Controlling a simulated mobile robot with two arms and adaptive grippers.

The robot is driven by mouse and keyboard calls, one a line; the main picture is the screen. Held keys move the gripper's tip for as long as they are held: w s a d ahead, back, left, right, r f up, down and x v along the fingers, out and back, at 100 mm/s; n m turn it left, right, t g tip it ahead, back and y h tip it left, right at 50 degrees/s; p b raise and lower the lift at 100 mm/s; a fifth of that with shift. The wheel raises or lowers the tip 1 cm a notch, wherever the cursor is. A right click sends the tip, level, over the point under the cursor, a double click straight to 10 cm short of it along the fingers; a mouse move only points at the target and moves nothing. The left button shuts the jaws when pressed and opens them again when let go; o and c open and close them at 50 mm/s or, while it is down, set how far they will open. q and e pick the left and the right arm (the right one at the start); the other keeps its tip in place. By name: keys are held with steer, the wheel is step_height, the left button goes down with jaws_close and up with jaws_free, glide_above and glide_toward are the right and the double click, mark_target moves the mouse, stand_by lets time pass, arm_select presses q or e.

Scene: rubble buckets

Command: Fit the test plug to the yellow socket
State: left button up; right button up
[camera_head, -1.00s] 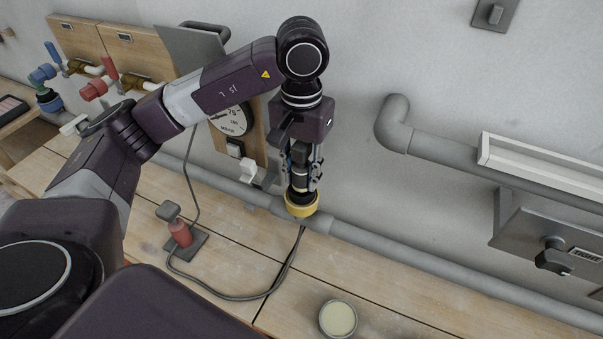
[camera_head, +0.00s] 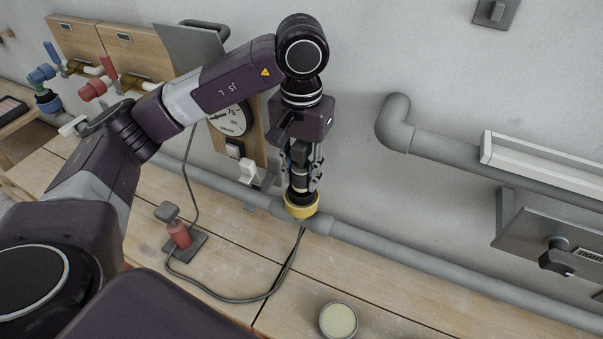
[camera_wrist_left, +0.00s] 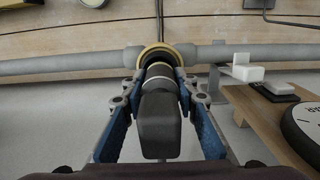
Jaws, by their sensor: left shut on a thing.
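The test plug (camera_head: 299,179) is a dark cylinder with a pale band and a blocky grey back end. My left gripper (camera_head: 300,186) is shut on it and points down. In the left wrist view the plug (camera_wrist_left: 160,125) lies between the blue-sided fingers of the gripper (camera_wrist_left: 160,88). The yellow socket (camera_head: 302,211) is a ring at the grey pipe, right at the plug's lower end. It also shows in the left wrist view (camera_wrist_left: 158,50), around the plug's far end. How deep the plug sits is hidden. My right gripper is not in view.
A grey pipe (camera_head: 430,258) runs along the wall behind the wooden bench (camera_head: 225,265). A cable (camera_head: 250,298) loops over the bench. A red-bodied pump (camera_head: 179,233) stands left, a round tin (camera_head: 338,320) in front. A gauge (camera_head: 232,120) hangs on a wooden board.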

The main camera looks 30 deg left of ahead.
mark_target(301, 143)
arm_select(q)
steer(key=shift+b, duration=0.35)
stand_by(0.5)
steer(key=shift+f+b, duration=0.7)
steer(key=shift+b, duration=0.05)
steer(key=o, duration=1.3)
steer(key=shift+c, duration=0.2)
steer(key=shift+r, duration=0.1)
steer(key=shift+r, duration=3.9)
